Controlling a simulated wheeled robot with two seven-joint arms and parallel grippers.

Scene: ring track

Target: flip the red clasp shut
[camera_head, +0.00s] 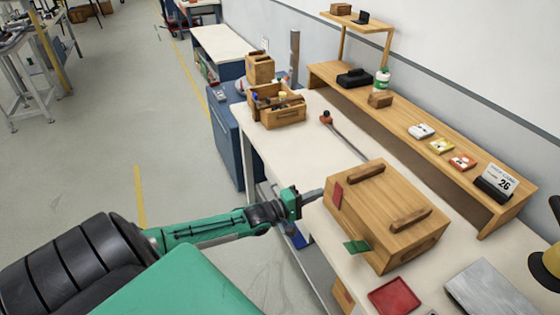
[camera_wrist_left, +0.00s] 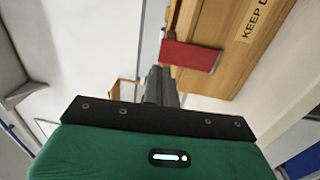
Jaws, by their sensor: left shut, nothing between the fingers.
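The wooden box (camera_head: 392,222) stands on the white workbench, its lid closed. The red clasp (camera_head: 338,194) is at the far end of the box's left-hand face. It also shows in the left wrist view (camera_wrist_left: 190,56) as a flat red plate beside the wood; I cannot tell whether it lies flush. A green clasp (camera_head: 357,246) sticks out from the nearer end of the same face. My left gripper (camera_head: 318,194) is shut and empty, its tips just left of the red clasp; in the wrist view the fingers (camera_wrist_left: 160,78) point toward it, contact unclear. My right gripper is out of view.
A red tray (camera_head: 394,296) and a grey plate (camera_head: 490,288) lie near the box. A tool caddy (camera_head: 277,108) stands farther back. A wooden shelf (camera_head: 410,142) with small items runs along the wall. Open floor lies left of the bench.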

